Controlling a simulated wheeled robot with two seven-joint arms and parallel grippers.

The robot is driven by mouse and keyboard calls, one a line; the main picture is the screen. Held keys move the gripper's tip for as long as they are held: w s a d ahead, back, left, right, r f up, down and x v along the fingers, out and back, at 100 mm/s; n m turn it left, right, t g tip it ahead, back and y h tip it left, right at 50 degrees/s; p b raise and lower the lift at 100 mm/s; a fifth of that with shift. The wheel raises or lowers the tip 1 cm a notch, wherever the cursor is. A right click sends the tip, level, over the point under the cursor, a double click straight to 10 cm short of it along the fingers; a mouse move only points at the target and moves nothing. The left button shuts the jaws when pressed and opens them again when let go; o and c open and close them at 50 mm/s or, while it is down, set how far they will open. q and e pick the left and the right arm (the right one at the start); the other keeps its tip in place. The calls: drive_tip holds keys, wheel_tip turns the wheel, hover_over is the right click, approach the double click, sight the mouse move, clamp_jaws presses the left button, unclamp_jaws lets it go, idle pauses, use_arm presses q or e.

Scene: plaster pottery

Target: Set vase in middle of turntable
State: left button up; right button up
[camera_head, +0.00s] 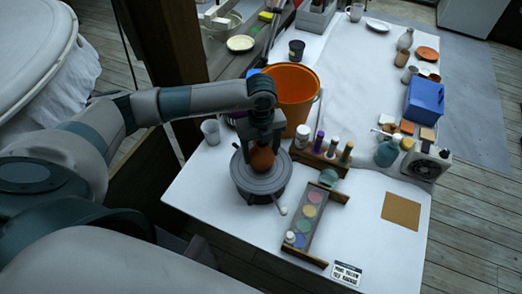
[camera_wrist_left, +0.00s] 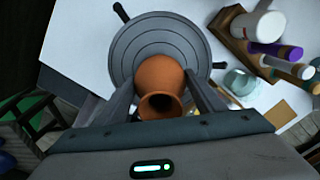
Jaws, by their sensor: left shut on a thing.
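The vase (camera_head: 262,161) is small, terracotta brown and roughly upright over the grey round turntable (camera_head: 243,180) in the head view. My left gripper (camera_head: 262,150) comes down from above and is shut on the vase. In the left wrist view the vase (camera_wrist_left: 160,80) sits between the two fingers of the left gripper (camera_wrist_left: 160,92), its dark mouth towards the camera. The ringed turntable (camera_wrist_left: 135,38) lies behind it. I cannot tell whether the vase base touches the turntable. My right gripper is not in view.
An orange bucket (camera_head: 291,88) stands close behind the gripper. A paint palette (camera_head: 307,212) lies right of the turntable, and a wooden rack of bottles (camera_head: 322,158) is behind it. A clear cup (camera_head: 211,132) stands at left. White table surface is free at front left.

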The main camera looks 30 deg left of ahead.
use_arm(q)
drive_tip(key=shift+f, duration=0.3)
drive_tip(key=o, duration=1.3)
drive_tip(key=shift+c, duration=0.2)
drive_tip(key=shift+r, duration=0.1)
drive_tip(key=shift+r, duration=0.1)
drive_tip(key=shift+r, duration=0.4)
wheel_tip(320, 180, up, 11)
drive_tip(key=b, duration=0.3)
drive_tip(key=shift+f, duration=0.2)
drive_tip(key=shift+r, duration=0.55)
